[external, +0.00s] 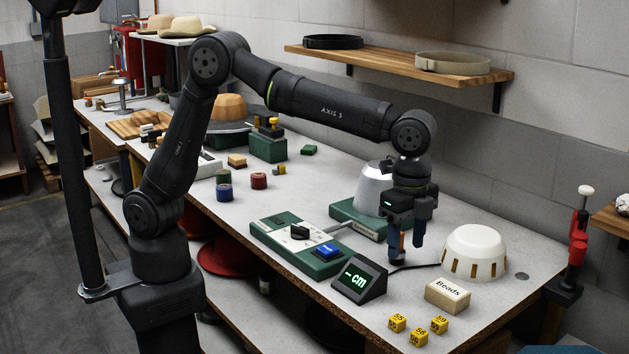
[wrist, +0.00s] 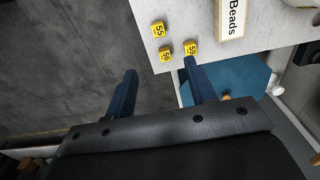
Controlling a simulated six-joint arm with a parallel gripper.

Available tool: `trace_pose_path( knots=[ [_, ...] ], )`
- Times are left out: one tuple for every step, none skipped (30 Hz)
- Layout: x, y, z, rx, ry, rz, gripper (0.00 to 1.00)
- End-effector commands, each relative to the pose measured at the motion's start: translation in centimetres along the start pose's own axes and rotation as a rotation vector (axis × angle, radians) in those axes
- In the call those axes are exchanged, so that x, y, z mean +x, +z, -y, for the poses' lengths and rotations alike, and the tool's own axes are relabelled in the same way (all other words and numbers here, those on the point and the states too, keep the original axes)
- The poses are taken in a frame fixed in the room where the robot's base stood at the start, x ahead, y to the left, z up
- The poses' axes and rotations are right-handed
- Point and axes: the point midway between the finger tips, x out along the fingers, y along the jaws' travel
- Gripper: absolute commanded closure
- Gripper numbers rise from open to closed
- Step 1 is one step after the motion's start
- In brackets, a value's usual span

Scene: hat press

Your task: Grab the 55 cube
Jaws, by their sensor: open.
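Three small yellow cubes with dark numbers sit close together on the front right of the grey bench. The 55 cube (external: 397,323) is the leftmost; it also shows in the wrist view (wrist: 158,30). The 56 cube (external: 419,338) is nearest the bench's front edge, and the 59 cube (external: 439,325) is on the right. My gripper (external: 405,250) is open and empty, pointing down above the bench, behind the cubes and apart from them. In the wrist view its two blue fingers (wrist: 160,67) show below the cubes, and the right fingertip overlaps the view close to the 59 cube.
A "Beads" block (external: 447,294) stands just behind the cubes. A display reading "- cm" (external: 359,281) is left of them. A white slotted dome (external: 474,252) and a metal dome on a green base (external: 372,190) stand near my gripper. The bench edge runs close to the cubes.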

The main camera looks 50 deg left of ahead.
Motion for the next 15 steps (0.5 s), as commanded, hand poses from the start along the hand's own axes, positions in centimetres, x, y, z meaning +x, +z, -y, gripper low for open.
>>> trace_pose_path(
  knots=[
    [0.1, 0.0, 0.0, 0.000, 0.001, 0.001, 0.49],
    [0.3, 0.0, 0.0, 0.000, 0.001, 0.001, 0.49],
    [0.6, 0.0, 0.0, 0.000, 0.001, 0.002, 0.49],
    [1.0, 0.0, 0.0, 0.000, 0.002, 0.003, 0.49],
    [1.5, 0.0, -0.1, 0.000, 0.002, 0.004, 0.49],
    [2.2, 0.1, -0.1, 0.000, 0.002, 0.004, 0.49],
    [2.9, 0.1, -0.1, 0.000, 0.003, 0.006, 0.49],
    [3.5, 0.1, -0.1, 0.000, 0.003, 0.005, 0.49],
    [4.4, 0.1, -0.1, 0.000, 0.003, 0.005, 0.49],
    [5.1, 0.1, -0.1, 0.000, 0.003, 0.005, 0.49],
    [5.8, 0.1, -0.1, 0.000, 0.003, 0.006, 0.49],
    [6.6, 0.1, -0.1, 0.000, 0.002, 0.004, 0.49],
    [7.3, 0.1, -0.1, 0.000, 0.003, 0.005, 0.49],
    [7.9, 0.1, -0.1, 0.000, 0.002, 0.004, 0.49],
    [8.8, 0.1, -0.1, 0.000, 0.003, 0.005, 0.49]
  ],
)
